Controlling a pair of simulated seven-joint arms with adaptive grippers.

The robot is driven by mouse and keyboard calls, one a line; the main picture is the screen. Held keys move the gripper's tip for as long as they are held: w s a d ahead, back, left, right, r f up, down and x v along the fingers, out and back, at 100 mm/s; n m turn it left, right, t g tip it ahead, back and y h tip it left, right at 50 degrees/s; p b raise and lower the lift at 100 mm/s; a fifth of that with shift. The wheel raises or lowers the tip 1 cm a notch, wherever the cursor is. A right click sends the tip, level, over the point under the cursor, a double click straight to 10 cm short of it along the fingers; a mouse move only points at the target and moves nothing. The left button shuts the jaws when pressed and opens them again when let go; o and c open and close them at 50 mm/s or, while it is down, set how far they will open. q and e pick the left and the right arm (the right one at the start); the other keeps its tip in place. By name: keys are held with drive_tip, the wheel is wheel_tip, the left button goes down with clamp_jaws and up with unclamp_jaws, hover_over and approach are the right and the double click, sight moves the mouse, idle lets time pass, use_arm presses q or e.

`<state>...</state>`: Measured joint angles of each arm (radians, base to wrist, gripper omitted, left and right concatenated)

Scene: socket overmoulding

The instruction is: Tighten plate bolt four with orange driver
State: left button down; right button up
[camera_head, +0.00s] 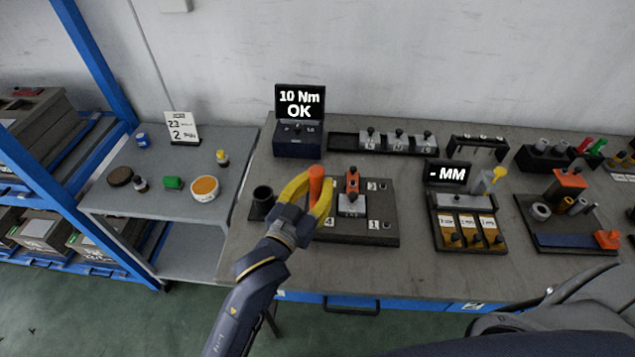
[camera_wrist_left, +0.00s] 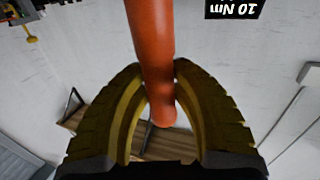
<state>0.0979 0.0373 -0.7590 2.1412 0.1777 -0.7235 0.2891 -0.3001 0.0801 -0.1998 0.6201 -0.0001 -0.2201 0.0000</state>
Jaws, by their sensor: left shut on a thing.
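The orange driver (camera_head: 316,184) stands roughly upright in my left gripper (camera_head: 312,200), over the left part of the dark bolt plate (camera_head: 385,224). In the left wrist view my left gripper (camera_wrist_left: 160,100) has its yellow fingers closed on the orange driver (camera_wrist_left: 152,55). The plate has white number labels; a 4 is partly visible beside the gripper. A grey block with an orange-topped part (camera_head: 352,188) sits mid-plate. The driver's lower end and the bolt under it are hidden by the gripper. My right gripper is not in view.
A display (camera_head: 300,101) behind the plate reads "10 Nm OK". A dark cup holder (camera_head: 262,202) stands left of the gripper. A second display (camera_head: 447,174) and a tray of yellow parts (camera_head: 440,235) lie to the right. A grey side table (camera_head: 150,207) holds small jars.

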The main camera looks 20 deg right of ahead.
sight(313, 177)
use_arm(q)
drive_tip(key=shift+f, duration=0.65)
idle(1.3)
drive_tip(key=shift+r, duration=0.1)
drive_tip(key=shift+r, duration=2.75)
